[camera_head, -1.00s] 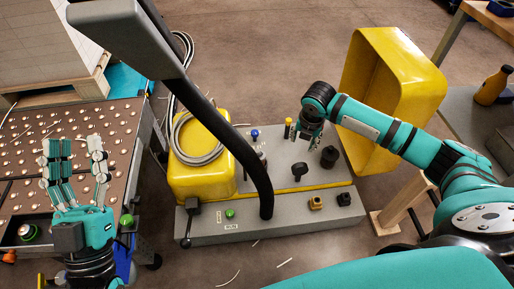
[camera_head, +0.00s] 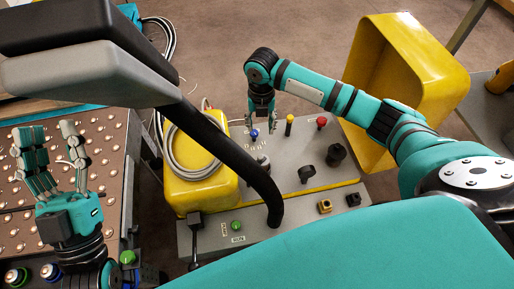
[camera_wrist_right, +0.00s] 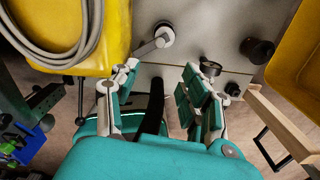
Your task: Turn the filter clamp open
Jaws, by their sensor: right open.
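The grey machine panel (camera_head: 285,190) carries several knobs and levers. A grey lever with a round black-centred hub (camera_wrist_right: 163,36) shows in the right wrist view; I cannot tell for sure whether it is the filter clamp. It is partly hidden behind the black hose in the head view. My right gripper (camera_head: 262,103) is open and empty above the back of the panel, near a blue knob (camera_head: 254,133). In the right wrist view its spread fingers (camera_wrist_right: 160,80) point toward the lever, apart from it. My left gripper (camera_head: 55,160) is open and empty over the studded table.
A yellow housing with a coiled grey hose (camera_head: 187,156) adjoins the panel on the left. A thick black hose (camera_head: 235,155) crosses in front. Yellow-topped (camera_head: 289,121), red (camera_head: 321,122) and black knobs (camera_head: 335,154) stand on the panel. A yellow bin (camera_head: 440,65) is behind at right.

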